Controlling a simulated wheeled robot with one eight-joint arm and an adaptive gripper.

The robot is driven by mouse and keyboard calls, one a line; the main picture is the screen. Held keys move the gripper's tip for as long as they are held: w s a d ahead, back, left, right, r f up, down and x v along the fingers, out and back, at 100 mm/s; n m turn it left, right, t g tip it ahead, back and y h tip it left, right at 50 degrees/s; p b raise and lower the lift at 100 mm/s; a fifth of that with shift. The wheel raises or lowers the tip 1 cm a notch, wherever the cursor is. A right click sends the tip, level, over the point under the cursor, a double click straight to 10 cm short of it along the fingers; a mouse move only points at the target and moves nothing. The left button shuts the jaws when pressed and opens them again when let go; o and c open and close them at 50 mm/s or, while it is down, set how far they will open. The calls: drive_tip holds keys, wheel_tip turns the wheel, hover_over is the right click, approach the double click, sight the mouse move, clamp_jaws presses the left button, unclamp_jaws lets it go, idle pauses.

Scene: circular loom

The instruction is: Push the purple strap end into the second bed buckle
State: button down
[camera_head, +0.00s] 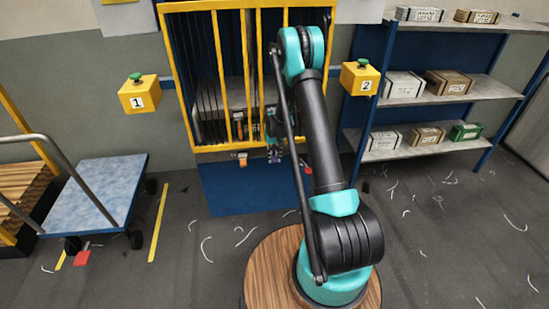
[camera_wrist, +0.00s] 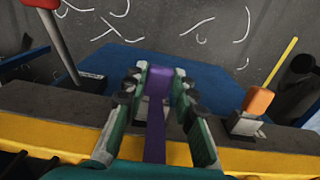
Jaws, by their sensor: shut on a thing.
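My gripper (camera_wrist: 160,78) is shut on the purple strap (camera_wrist: 155,128), which runs up between its two green fingers in the wrist view. The gripper is above the grey front edge of the loom bed, beside the yellow rail. A pale grey part shows behind the strap between the fingers; I cannot tell whether it is a buckle or whether the strap end touches it. To the right, an orange strap end (camera_wrist: 259,101) stands at a metal buckle (camera_wrist: 242,124). In the head view, my gripper (camera_head: 274,153) is small and partly hidden by my arm; the orange end (camera_head: 242,158) hangs left of it.
The yellow-framed loom (camera_head: 218,70) stands ahead, with a blue mat (camera_head: 235,190) below. Yellow boxes 1 (camera_head: 139,95) and 2 (camera_head: 359,79) flank it. A blue cart (camera_head: 95,190) is left, shelves (camera_head: 460,90) right. A red-topped lever (camera_wrist: 58,40) rises left in the wrist view.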

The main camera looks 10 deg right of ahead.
drive_tip(key=shift+w+d+r, duration=0.15)
drive_tip(key=shift+w, duration=0.85)
drive_tip(key=c, duration=1.1)
unclamp_jaws()
drive_tip(key=shift+c, duration=0.2)
drive_tip(key=shift+s, duration=0.5)
drive_tip(key=s, duration=1)
drive_tip(key=s+d+r, duration=0.2)
drive_tip(key=d+r, duration=0.2)
drive_tip(key=r, duration=0.8)
drive_tip(key=s+a+r, duration=0.3)
drive_tip(key=s+r, duration=0.3)
drive_tip(key=r, duration=0.2)
drive_tip(key=shift+a+r, duration=0.15)
drive_tip(key=shift+a, duration=0.05)
drive_tip(key=shift+c, duration=0.4)
